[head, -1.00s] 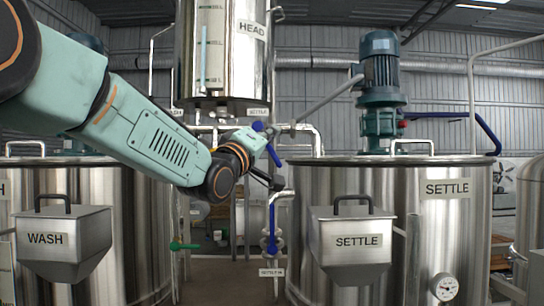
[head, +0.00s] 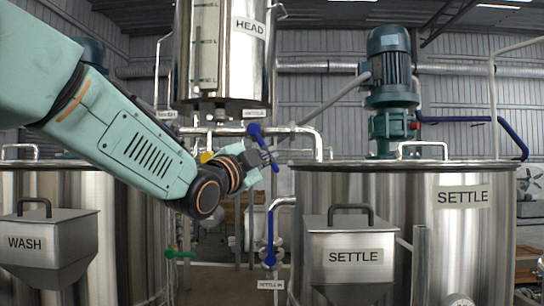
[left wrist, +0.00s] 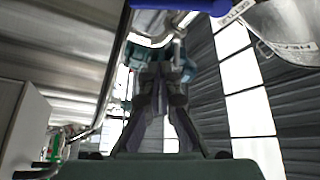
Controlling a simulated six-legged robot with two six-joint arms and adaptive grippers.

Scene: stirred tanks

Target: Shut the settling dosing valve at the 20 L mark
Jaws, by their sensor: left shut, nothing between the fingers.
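The head tank (head: 218,50) hangs at the top with a sight gauge (head: 205,45) on its front; its marks and level are too small to read. Below it, by a small SETTLE label (head: 255,114), is a blue valve lever (head: 256,134), slanting down to the right and partly hidden by my gripper. My left gripper (head: 268,157) is shut and empty right at this lever; I cannot tell whether they touch. In the left wrist view, the shut fingers (left wrist: 160,88) point up, and a blue bar (left wrist: 180,5) crosses the top edge. My right gripper is not in view.
The settle tank (head: 400,210) stands right, with a hopper (head: 350,255) and motor (head: 390,65). The wash tank (head: 125,220) stands left. A lower blue lever (head: 270,240) and a green one (head: 180,254) sit between them. Pipes (head: 300,130) run behind my gripper.

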